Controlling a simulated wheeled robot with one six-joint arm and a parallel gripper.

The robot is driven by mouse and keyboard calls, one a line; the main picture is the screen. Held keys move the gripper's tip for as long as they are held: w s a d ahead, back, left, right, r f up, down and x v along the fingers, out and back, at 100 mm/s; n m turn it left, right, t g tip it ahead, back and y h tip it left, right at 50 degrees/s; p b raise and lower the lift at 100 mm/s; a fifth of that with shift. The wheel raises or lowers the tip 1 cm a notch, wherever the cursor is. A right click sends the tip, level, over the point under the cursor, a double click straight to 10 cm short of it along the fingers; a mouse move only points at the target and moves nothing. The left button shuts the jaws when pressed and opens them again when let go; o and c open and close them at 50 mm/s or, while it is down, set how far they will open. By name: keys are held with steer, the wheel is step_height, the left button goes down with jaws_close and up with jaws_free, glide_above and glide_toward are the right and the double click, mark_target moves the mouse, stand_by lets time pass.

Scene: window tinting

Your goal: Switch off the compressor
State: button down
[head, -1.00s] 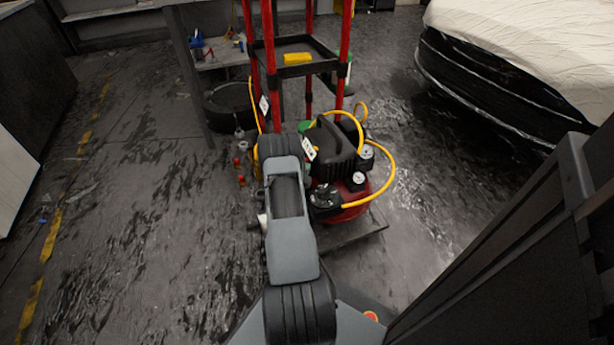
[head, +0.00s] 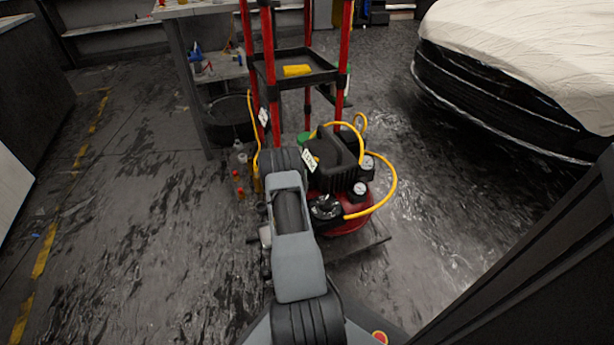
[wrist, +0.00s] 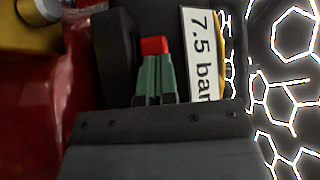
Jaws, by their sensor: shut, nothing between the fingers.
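The compressor (head: 338,170) stands on the floor in the head view, with a black top housing, a red tank, gauges and a yellow hose. In the wrist view its red tank (wrist: 45,100) fills the left side. A small red block (wrist: 153,45), which looks like the compressor's switch, shows right at the tips of my gripper (wrist: 154,62). The green fingers are together with nothing between them. I cannot tell whether they touch the red block. A white "7.5 bar" label (wrist: 200,50) is just right of it. In the head view my arm hides the gripper.
A red-framed cart (head: 300,72) with a yellow item on its shelf stands behind the compressor. Small bottles (head: 240,180) stand on the floor to the left. A covered car (head: 520,60) is at the right. Open floor (head: 140,220) lies to the left.

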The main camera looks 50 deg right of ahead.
steer(key=shift+s+r, duration=0.1)
steer(key=shift+s, duration=0.25)
steer(key=s+a+p, duration=0.2)
steer(key=s+a, duration=0.1)
steer(key=shift+r, duration=0.1)
steer(key=p+v, duration=0.3)
steer(key=v, duration=0.6)
